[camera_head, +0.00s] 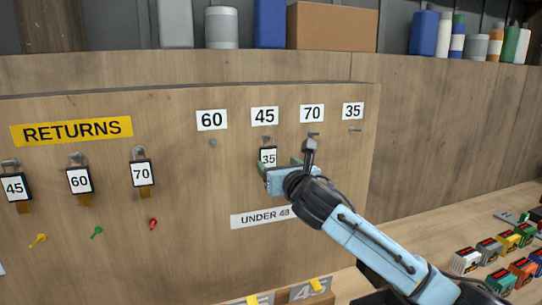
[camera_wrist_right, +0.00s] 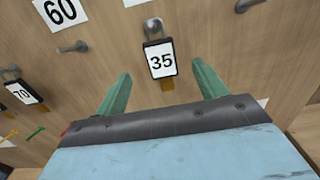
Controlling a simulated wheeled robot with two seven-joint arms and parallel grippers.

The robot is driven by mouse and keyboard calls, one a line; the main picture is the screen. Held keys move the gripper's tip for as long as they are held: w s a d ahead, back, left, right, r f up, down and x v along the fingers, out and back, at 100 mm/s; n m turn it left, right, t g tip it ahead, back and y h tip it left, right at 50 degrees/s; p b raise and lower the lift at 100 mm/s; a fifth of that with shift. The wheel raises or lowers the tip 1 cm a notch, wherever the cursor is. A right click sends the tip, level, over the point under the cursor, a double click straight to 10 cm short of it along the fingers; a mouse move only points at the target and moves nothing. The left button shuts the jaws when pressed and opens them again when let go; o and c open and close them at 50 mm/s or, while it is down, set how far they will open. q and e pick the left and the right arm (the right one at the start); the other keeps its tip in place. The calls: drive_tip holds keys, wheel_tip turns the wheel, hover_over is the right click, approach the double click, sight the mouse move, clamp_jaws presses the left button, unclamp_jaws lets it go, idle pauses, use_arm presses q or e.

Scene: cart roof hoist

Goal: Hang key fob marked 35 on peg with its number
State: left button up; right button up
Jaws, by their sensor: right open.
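The key fob marked 35 (camera_head: 268,157) is black with a white face and hangs by its shackle on the peg under the 45 label (camera_head: 264,116). It also shows in the right wrist view (camera_wrist_right: 161,60), with a brown tab below it. My right gripper (camera_head: 279,166) is open, with its green fingers on either side of the fob; in the right wrist view (camera_wrist_right: 161,72) there is a gap on both sides. The peg (camera_head: 355,130) under the 35 label (camera_head: 352,111) is bare. My left gripper is not in view.
Fobs 45 (camera_head: 14,187), 60 (camera_head: 79,180) and 70 (camera_head: 142,173) hang under the RETURNS sign (camera_head: 71,131). The peg under the 60 label (camera_head: 213,143) is bare. My right arm partly covers a lower sign (camera_head: 258,217). Small coloured boxes (camera_head: 489,249) stand on the bench at right.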

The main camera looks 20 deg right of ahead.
sight(269, 155)
drive_tip(key=shift+w+a+p, duration=0.1)
drive_tip(key=shift+w+p, duration=0.35)
drive_tip(key=shift+w, duration=3.05)
drive_tip(key=c, duration=1.2)
drive_tip(key=shift+r+p, duration=0.35)
drive_tip(key=shift+p, duration=0.35)
drive_tip(key=shift+s, duration=0.1)
